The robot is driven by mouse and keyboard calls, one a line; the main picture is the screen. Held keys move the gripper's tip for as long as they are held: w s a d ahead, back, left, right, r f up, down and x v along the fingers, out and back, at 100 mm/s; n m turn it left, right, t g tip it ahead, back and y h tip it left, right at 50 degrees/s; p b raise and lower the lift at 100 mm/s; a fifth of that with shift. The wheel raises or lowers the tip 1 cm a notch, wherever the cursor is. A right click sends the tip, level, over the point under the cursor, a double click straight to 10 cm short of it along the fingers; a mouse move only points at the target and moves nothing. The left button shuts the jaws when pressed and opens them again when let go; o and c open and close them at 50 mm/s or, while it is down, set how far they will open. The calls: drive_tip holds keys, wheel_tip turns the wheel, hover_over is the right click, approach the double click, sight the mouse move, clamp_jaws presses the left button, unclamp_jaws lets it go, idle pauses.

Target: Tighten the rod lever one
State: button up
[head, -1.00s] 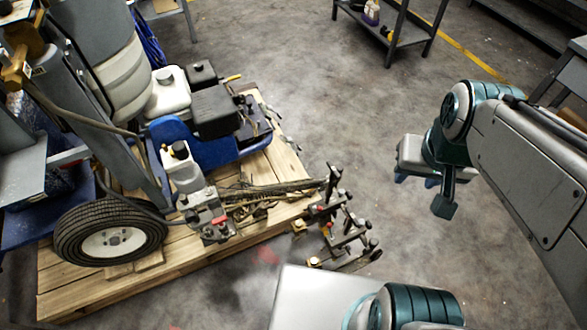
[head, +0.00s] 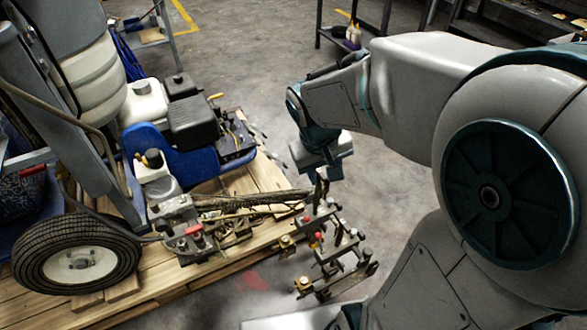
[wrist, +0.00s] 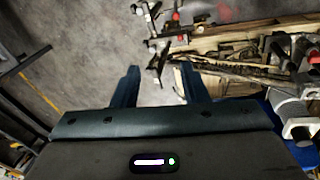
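The line striper stands on a wooden pallet (head: 165,300), with its rod assembly (head: 330,248) of dark bars, clamps and small knobs sticking out past the pallet's right end. I cannot tell which lever there is rod lever one. The rod assembly also shows at the top of the wrist view (wrist: 160,45), beyond the fingers. My gripper (head: 326,168) is just behind and above the rod assembly in the head view, apparently apart from it. In the wrist view my gripper (wrist: 160,84) has its two dark fingers spread, with nothing between them.
A wheel with a black tire (head: 80,258) and a blue frame (head: 150,140) with black and white containers are at left. A cart (head: 355,38) with bottles stands at the back. The concrete floor right of the pallet is mostly clear.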

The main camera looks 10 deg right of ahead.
sight(306, 218)
drive_tip(key=w+a+f+n+b, duration=0.1)
drive_tip(key=w+f+b, duration=0.25)
drive_tip(key=f, duration=0.45)
drive_tip(key=w+a+f+n+b, duration=0.1)
drive_tip(key=w+f+b, duration=0.2)
drive_tip(key=f+b, duration=0.3)
drive_tip(key=w+a+f+n+b, duration=0.1)
drive_tip(key=w+a+f+b, duration=0.15)
drive_tip(key=f, duration=0.65)
drive_tip(key=shift+g+h, duration=0.3)
drive_tip(key=b+x, duration=0.2)
drive_tip(key=x, duration=0.2)
drive_tip(key=b+x, duration=0.1)
drive_tip(key=x, duration=0.4)
drive_tip(key=d+b+x, duration=0.1)
drive_tip(key=b+x, duration=0.1)
drive_tip(key=x, duration=0.2)
drive_tip(key=shift+w+d+f+b, duration=0.15)
drive_tip(key=shift+w+f+b, duration=0.05)
drive_tip(key=shift+w+b, duration=0.2)
clamp_jaws()
